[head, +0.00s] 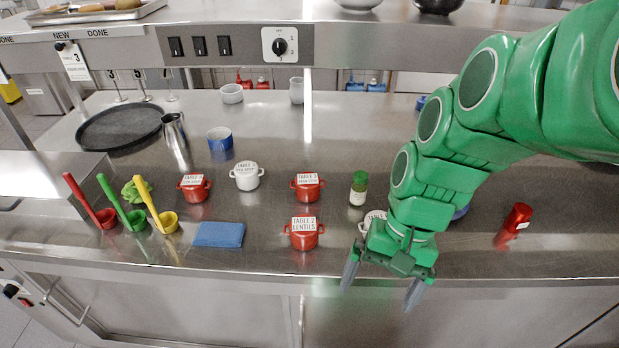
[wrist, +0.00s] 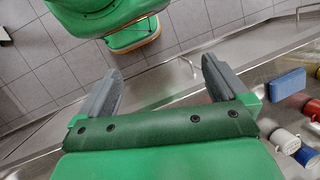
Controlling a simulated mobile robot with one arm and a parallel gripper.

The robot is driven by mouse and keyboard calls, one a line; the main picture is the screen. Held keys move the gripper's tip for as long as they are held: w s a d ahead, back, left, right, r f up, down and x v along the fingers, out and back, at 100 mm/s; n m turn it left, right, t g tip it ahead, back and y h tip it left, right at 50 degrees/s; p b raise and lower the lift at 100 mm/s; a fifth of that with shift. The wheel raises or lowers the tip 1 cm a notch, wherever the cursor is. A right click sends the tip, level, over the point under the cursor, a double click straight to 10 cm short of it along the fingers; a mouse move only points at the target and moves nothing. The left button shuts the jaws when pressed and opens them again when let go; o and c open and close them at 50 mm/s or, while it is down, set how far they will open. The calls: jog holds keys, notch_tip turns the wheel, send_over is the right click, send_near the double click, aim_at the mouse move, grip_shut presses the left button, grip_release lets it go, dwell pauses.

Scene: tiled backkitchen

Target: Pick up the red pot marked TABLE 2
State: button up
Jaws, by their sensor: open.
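A red pot (head: 304,240) with a white label reading TABLE 2 LENTILS stands upright near the front edge of the steel counter in the head view. Two more red pots, one at the left (head: 193,192) and one behind it (head: 307,191), carry labels too small to read surely. A white pot (head: 246,182) stands between them. My gripper (head: 381,288) is open and empty, pointing down to the right of the TABLE 2 LENTILS pot, apart from it and by the counter's front edge.
Red, green and yellow ladles (head: 166,221) stand farther left. A green-capped jar (head: 358,189) stands behind my gripper, beside a partly hidden white item (head: 372,217). A red bottle (head: 516,219) stands at right.

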jog(key=w+a+f+m+g+y, duration=0.1)
jog(key=w+a+m+y, duration=0.2)
jog(key=w, duration=0.3)
jog(key=w+a+f+m+y, duration=0.2)
jog(key=w+a, duration=0.2)
jog(key=w, duration=0.1)
jog(key=m+t+y, duration=0.1)
jog(key=m+y, duration=0.4)
jog(key=m, duration=0.3)
send_near(306, 223)
jog(key=x, duration=0.2)
jog(key=shift+w+a+f, duration=0.1)
jog(key=shift+a+f, duration=0.15)
jog(key=shift+a, duration=0.1)
jog(key=shift+s+x, duration=0.15)
jog(key=shift+x, duration=1.8)
jog(key=shift+s+x, duration=0.15)
jog(key=shift+x, duration=1.75)
jog(key=shift+c, duration=0.2)
jog(key=c, duration=1.1)
jog(key=shift+r, duration=0.1)
jog(key=shift+c, duration=0.2)
